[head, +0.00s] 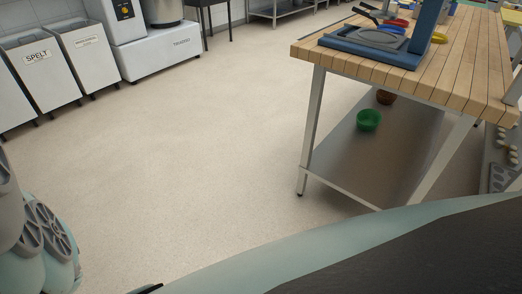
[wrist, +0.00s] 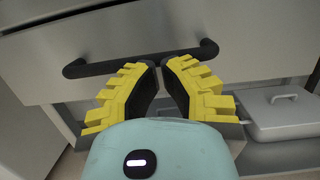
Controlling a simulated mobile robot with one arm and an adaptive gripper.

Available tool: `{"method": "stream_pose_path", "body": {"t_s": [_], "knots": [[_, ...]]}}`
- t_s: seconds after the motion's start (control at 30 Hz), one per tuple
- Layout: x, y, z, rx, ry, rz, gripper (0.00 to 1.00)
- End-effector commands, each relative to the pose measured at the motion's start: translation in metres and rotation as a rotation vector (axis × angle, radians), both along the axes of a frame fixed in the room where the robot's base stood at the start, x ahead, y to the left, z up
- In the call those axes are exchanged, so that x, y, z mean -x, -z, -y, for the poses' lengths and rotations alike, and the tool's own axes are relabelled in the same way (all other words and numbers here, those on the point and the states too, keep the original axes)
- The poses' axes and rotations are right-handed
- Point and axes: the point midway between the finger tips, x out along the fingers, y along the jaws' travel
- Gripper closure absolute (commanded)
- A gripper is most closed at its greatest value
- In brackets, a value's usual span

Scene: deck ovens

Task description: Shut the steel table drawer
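The steel drawer front (wrist: 235,85) fills much of the wrist view, with a black bar handle (wrist: 100,67) across it, tilted in the picture. How far the drawer stands out cannot be told from this view. My gripper (wrist: 161,64) has yellow ribbed fingers with black pads; the tips are drawn together, with nothing seen between them. The tips overlap the lower edge of the handle's middle in the picture; whether they touch it cannot be told. The drawer is not recognisable in the head view.
A lidded steel container (wrist: 282,115) sits below the drawer at right. In the head view, a wood-topped table (head: 455,75) with a lower shelf (head: 375,155) holding a green bowl (head: 368,120) stands at right. White bins (head: 40,70) line the left. The floor (head: 200,150) between is clear.

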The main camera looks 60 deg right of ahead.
Motion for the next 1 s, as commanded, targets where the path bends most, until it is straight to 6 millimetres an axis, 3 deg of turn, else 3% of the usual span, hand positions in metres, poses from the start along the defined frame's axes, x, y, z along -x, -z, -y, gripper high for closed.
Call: {"method": "stream_pose_path", "body": {"t_s": [0.13, 0.47, 0.83, 1.0], "knots": [[-0.001, 0.002, -0.007, 0.000, 0.000, 0.000, 1.00], [-0.005, 0.001, -0.048, -0.001, 0.002, 0.003, 1.00], [-0.004, -0.001, -0.049, -0.001, 0.000, 0.001, 1.00], [0.001, 0.001, -0.040, 0.002, 0.002, -0.002, 1.00]]}}
